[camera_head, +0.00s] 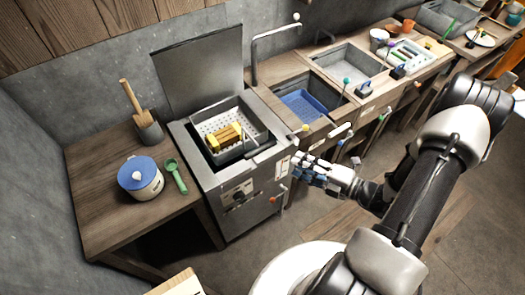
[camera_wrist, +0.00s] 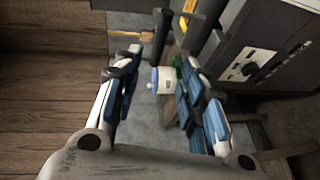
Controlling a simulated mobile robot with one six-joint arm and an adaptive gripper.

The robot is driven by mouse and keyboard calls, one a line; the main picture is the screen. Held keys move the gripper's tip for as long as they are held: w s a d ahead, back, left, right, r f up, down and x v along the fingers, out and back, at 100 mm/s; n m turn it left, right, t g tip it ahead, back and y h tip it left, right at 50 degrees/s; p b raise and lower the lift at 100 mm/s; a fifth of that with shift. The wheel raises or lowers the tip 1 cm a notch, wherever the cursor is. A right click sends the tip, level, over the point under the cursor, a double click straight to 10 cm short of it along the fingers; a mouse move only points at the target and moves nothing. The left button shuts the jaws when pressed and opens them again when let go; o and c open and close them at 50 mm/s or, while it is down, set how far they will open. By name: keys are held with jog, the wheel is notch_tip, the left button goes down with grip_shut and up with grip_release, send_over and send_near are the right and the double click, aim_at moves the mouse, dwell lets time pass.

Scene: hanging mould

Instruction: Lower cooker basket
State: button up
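The grey cooker (camera_head: 240,198) stands left of centre in the head view with its lid (camera_head: 200,68) upright and open. A white perforated basket (camera_head: 213,122) sits in its top opening, its rim near the cooker's top; its exact depth is unclear. A brown slatted thing with yellow ends (camera_head: 227,137) lies in the basket. My gripper (camera_head: 303,168) is beside the cooker's right front edge. In the wrist view its fingers (camera_wrist: 160,80) are spread apart.
A wooden table (camera_head: 95,185) on the left holds a white pot with a blue lid (camera_head: 141,177), a green scoop (camera_head: 176,175) and a grey holder with a wooden handle (camera_head: 148,128). Right of the cooker stand a blue basket (camera_head: 305,105) and a sink (camera_head: 350,72). Floor is open in front.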

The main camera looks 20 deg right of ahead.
aim_at(263, 151)
jog(key=b+x, duration=0.2)
jog(key=x, duration=1.3)
jog(key=shift+w+a, duration=0.2)
grip_shut()
